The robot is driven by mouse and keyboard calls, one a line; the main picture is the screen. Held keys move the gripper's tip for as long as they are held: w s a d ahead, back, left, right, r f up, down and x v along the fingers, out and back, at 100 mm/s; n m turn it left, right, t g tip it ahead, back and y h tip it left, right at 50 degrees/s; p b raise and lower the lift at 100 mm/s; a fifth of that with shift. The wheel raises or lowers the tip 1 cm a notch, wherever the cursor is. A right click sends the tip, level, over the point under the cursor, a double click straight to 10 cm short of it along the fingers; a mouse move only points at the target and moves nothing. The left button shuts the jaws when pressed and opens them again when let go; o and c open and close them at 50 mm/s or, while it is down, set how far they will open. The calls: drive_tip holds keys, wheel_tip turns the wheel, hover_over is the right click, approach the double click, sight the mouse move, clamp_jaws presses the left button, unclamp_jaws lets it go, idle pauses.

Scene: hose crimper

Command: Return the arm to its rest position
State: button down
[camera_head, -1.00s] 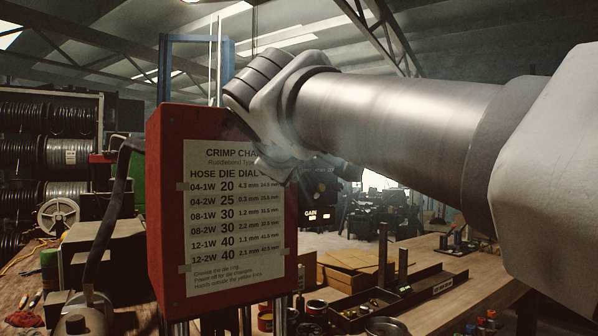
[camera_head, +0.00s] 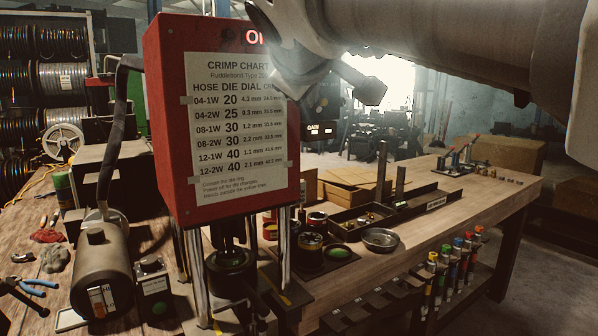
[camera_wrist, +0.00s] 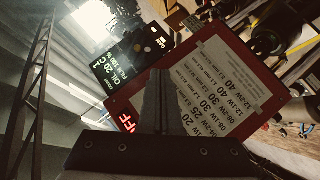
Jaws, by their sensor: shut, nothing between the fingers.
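My gripper (camera_wrist: 162,82) shows in the wrist view as two grey fingers together, shut with nothing between them. In the head view my arm crosses the upper right, and its end hangs in front of the upper right part of the red crimper housing (camera_head: 165,120). A gap between them cannot be judged. The crimp chart (camera_head: 235,140) on the housing is partly covered by my arm at its top right. The red display (camera_head: 254,37) is partly hidden; in the wrist view the display (camera_wrist: 127,122) seems to end in "FF".
A wooden bench (camera_head: 450,215) runs to the right with a dark tray (camera_head: 350,222), a metal bowl (camera_head: 380,239) and small parts. Coloured tubes (camera_head: 455,262) hang at its front edge. Open floor lies at the far right.

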drive_tip(key=s+d+f+m+g+p, duration=0.1)
drive_tip(key=s+d+f+m+g, duration=0.1)
drive_tip(key=s+f, duration=0.5)
drive_tip(key=s+d+f+m+g+p, duration=0.2)
drive_tip(key=s+d+f, duration=0.4)
drive_tip(key=f, duration=0.5)
drive_tip(key=s+d+f+m+g+y+p, duration=0.1)
drive_tip(key=s+d+f+m+g, duration=0.3)
drive_tip(key=s+f, duration=0.4)
wheel_tip(320, 180, down, 2)
drive_tip(key=shift+s+d+f+m+p, duration=0.15)
drive_tip(key=shift+d+m+p, duration=0.25)
drive_tip(key=shift+m, duration=0.4)
drive_tip(key=c, duration=1.6)
unclamp_jaws()
